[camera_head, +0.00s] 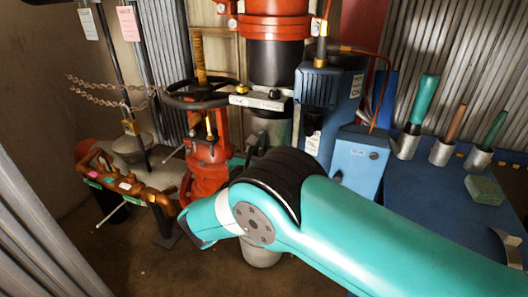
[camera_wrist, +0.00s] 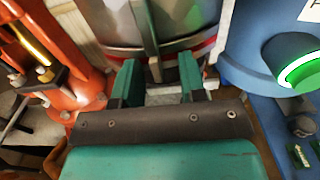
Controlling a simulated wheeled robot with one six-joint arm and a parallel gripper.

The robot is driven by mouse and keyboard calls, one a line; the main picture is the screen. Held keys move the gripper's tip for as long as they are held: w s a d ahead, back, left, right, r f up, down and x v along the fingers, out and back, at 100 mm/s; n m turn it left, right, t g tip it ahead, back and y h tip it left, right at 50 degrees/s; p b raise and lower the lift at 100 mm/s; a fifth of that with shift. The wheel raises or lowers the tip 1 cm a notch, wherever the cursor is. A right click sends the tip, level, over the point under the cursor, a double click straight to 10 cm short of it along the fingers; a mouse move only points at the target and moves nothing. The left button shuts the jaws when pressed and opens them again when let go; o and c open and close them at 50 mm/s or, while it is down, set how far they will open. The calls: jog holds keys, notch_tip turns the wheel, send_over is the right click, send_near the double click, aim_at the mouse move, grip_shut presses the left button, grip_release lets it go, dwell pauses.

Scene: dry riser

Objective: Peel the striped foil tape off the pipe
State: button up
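The silver pipe (camera_wrist: 175,28) fills the top middle of the wrist view. A red-and-white striped tape band (camera_wrist: 204,48) runs around it, just beyond my fingertips. My gripper (camera_wrist: 158,78) has two green fingers standing apart on either side of a short grey piece against the pipe front. I cannot tell whether that piece is a loose tape end. The fingers do not visibly close on anything. In the head view the grey pipe (camera_head: 271,128) shows below a black collar; my arm hides the tape and my gripper there.
A red valve body (camera_head: 208,165) with a dark handwheel stands left of the pipe; its flange (camera_wrist: 85,95) is close to my left finger. Blue pump housings (camera_head: 359,160) stand close on the right. A blue bench (camera_head: 430,190) with tools in metal cups is further right.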

jog(key=shift+a, duration=0.1)
jog(key=shift+c, duration=0.4)
grip_shut()
jog(key=shift+s+a, duration=0.1)
jog(key=shift+s, duration=0.1)
jog(key=shift+s+a, duration=0.1)
jog(key=shift+s, duration=0.2)
jog(key=shift+s, duration=0.1)
